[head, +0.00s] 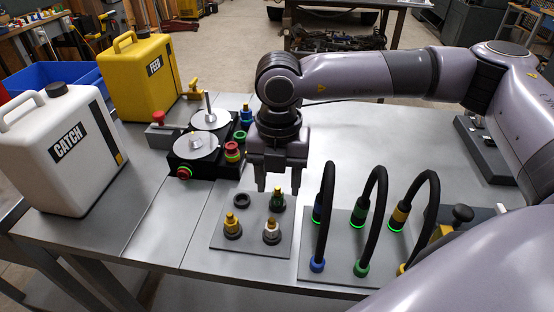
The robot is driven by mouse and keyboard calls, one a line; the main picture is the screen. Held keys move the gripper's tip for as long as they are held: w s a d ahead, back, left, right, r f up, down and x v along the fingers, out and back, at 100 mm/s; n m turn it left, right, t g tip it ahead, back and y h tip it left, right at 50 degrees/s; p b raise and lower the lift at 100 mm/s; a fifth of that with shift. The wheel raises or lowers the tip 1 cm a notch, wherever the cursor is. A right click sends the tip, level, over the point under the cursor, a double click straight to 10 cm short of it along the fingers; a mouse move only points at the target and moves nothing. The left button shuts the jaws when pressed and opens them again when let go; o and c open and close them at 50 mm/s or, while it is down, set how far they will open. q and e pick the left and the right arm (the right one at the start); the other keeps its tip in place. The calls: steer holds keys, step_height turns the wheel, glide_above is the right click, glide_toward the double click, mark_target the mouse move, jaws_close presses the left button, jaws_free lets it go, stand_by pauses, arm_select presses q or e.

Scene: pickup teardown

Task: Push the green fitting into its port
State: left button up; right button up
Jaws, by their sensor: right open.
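The green fitting (277,198), with a green band and a brass-coloured top, stands upright at the back right of a small grey plate (250,246) on the bench. My right gripper (279,188) points down with its fingers apart. In the picture, the fingertips are on either side of the fitting's top. I cannot tell whether they touch it or are a little above it. A black unit (190,158) with two round discs stands to the left, with coloured connectors along its right side. My left gripper is not in view.
The small plate also holds a yellow fitting (232,226), a pale fitting (271,231) and a dark empty ring (241,200). Close on the right stand black looped hoses (325,215). A white CATCH jug (62,155) and yellow FEED jug (140,75) stand left.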

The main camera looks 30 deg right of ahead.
steer(key=shift+f, duration=1.15)
jaws_close()
steer(key=shift+r, duration=0.2)
steer(key=shift+r+p, duration=0.55)
steer(key=shift+r, duration=0.2)
steer(key=shift+r, duration=0.1)
steer(key=shift+r+p, duration=1)
steer(key=shift+r, duration=1)
